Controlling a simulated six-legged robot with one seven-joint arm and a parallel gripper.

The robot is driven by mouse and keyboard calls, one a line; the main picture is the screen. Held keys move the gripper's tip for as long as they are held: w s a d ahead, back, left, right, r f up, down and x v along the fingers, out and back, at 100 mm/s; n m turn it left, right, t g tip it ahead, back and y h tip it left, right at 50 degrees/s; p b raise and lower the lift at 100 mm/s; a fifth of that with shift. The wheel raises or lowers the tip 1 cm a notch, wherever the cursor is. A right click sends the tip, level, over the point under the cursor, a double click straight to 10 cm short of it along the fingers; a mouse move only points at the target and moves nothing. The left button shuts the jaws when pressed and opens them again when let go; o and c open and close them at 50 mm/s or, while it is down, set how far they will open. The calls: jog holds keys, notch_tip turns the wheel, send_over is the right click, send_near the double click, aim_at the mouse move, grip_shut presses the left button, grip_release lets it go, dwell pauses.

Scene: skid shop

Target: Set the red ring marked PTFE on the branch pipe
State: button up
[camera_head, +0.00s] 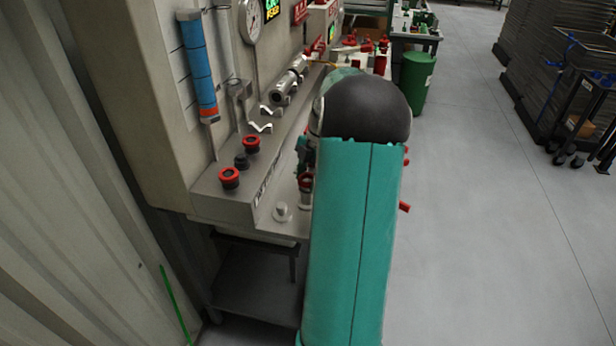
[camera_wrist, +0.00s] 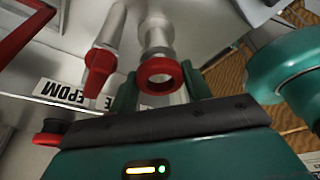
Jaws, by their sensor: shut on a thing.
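In the wrist view, the red ring (camera_wrist: 143,78) sits between the two green fingers of my gripper (camera_wrist: 161,82), which are shut on it. No marking on the ring is readable. A grey flanged pipe (camera_wrist: 157,35) lies right behind the ring, in line with it; I cannot tell whether the ring touches it or is seated. In the head view, a red ring (camera_head: 305,181) shows at the top of a short upright pipe (camera_head: 306,199), partly beside my arm. My gripper (camera_head: 303,148) is mostly hidden there by my arm.
A pipe with a red handle (camera_wrist: 99,70) stands close left of the ring.

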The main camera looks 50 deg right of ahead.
jog(key=shift+f, duration=0.95)
dwell(0.4)
jog(key=o, duration=0.9)
jog(key=shift+o, duration=0.4)
jog(key=o, duration=0.5)
jog(key=shift+c, duration=0.2)
jog(key=shift+w+d+r, duration=0.1)
jog(key=shift+w+r, duration=0.05)
jog(key=shift+r, duration=0.05)
jog(key=shift+r, duration=0.2)
jog(key=shift+v, duration=0.85)
